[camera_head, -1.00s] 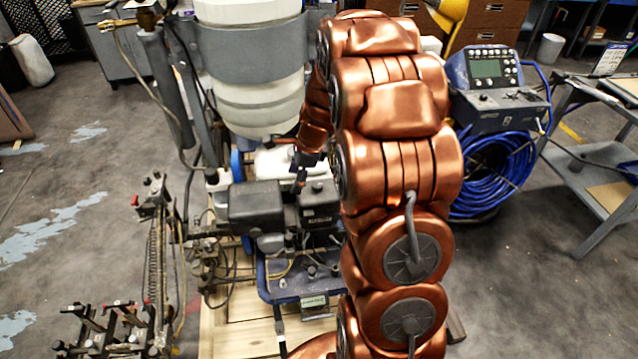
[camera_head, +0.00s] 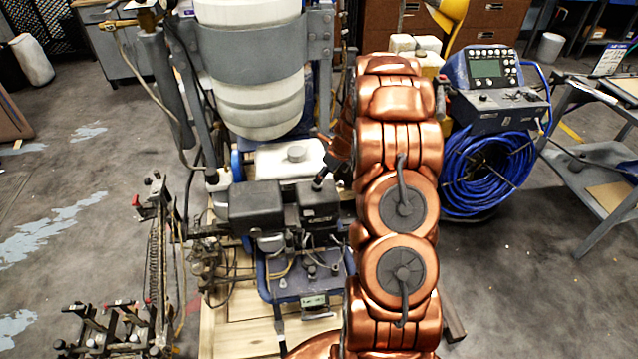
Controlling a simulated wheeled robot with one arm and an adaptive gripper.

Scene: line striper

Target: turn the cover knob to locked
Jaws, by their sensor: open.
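The black cover knob (camera_head: 317,187) sits on top of the dark engine cover (camera_head: 318,204) at the right of the engine. Its turn position is too small to read. My gripper (camera_head: 325,174) is just above the knob, pointing down and to the left. The fingers are dark and small here, and my copper arm hides part of the wrist. The gripper is open; I cannot tell whether the fingers touch the knob or stand around it.
A white fuel tank (camera_head: 285,160) is behind the engine, below a large white drum (camera_head: 250,85). A control box (camera_head: 495,90) with a blue hose coil (camera_head: 488,170) stands to the right. A grey cart (camera_head: 600,160) is farther right. Open floor lies on both sides.

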